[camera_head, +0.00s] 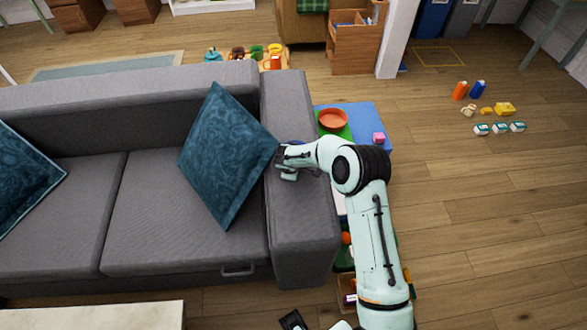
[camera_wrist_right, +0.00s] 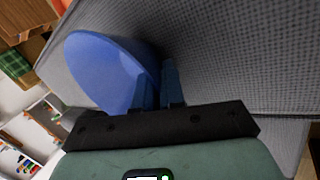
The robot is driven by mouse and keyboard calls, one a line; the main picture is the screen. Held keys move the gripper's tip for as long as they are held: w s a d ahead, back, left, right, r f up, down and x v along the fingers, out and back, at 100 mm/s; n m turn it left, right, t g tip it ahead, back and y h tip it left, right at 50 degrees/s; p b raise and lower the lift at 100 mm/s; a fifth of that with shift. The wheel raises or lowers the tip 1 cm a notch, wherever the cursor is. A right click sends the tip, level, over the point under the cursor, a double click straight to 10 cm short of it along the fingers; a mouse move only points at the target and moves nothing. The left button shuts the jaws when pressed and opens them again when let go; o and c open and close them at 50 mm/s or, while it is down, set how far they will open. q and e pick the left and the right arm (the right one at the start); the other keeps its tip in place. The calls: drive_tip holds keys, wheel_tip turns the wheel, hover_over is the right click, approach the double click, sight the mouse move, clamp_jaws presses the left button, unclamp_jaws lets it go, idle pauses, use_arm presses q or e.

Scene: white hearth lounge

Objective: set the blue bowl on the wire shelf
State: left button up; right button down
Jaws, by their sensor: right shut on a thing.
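The blue bowl (camera_wrist_right: 100,72) is in my right gripper, tilted on its side, with its rim between the two fingers (camera_wrist_right: 160,82) in the right wrist view. In the head view my right gripper (camera_head: 284,165) is over the right armrest of the grey sofa, near the blue cushion. Only a sliver of blue shows beside it there, and the arm hides most of the bowl. I cannot make out a wire shelf for certain in either view.
The grey sofa (camera_head: 300,215) fills the left, with a blue cushion (camera_head: 228,155) near the armrest. A blue mat (camera_head: 368,115) with an orange dish (camera_head: 333,120) lies behind the armrest. The lower right floor is clear.

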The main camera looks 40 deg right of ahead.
drive_tip(key=shift+f, duration=0.2)
drive_tip(key=c, duration=1.2)
unclamp_jaws()
drive_tip(key=shift+c, duration=0.2)
drive_tip(key=shift+r, duration=0.1)
